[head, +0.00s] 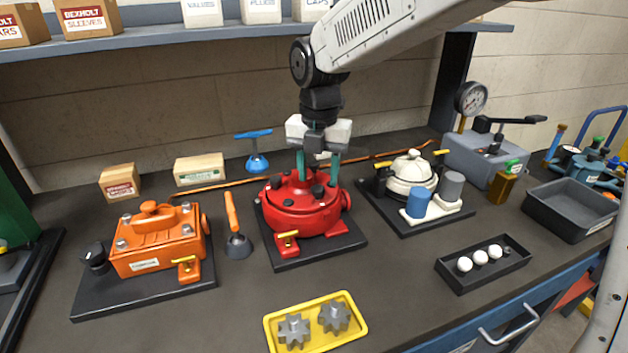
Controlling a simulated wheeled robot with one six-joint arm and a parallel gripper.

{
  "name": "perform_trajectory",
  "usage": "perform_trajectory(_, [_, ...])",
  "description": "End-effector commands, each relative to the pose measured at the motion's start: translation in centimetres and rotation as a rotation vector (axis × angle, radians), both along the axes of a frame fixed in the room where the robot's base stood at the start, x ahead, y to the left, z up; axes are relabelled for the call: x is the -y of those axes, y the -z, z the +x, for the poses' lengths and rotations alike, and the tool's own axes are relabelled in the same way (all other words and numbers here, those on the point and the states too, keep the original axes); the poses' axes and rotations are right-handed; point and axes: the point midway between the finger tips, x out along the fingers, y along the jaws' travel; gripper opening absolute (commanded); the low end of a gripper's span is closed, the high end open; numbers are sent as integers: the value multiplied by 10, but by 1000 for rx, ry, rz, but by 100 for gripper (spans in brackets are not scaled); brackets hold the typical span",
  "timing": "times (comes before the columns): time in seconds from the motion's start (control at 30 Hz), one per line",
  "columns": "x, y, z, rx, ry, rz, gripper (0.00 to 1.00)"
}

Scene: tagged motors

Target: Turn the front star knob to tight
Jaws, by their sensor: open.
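A round red motor (296,215) sits on a black base plate (288,262). Small dark knobs stand on its top, one at the left (277,181) and one nearer the front right (317,192); their star shape is too small to make out. A yellow lever (287,236) is low on its front. My gripper (318,176) points down over the motor's top, its two teal fingers apart, with nothing seen held between them. Whether a finger touches a knob I cannot tell. The fingers partly hide the motor's rear top.
An orange motor (158,240) and an upright orange-handled tool (235,235) are on the left. A cream motor (408,175) with blue and grey cylinders is on the right. A yellow tray (316,347) with grey gears and a black tray (484,264) with white balls lie in front.

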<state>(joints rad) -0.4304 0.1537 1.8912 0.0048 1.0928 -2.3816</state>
Motion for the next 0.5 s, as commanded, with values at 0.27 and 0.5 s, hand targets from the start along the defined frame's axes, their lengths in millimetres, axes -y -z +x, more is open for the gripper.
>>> perform_trajectory(0.27, [-1,25,0,0,0,0,47])
perform_trajectory(0.5, [-1,26,0,0,0,0,47])
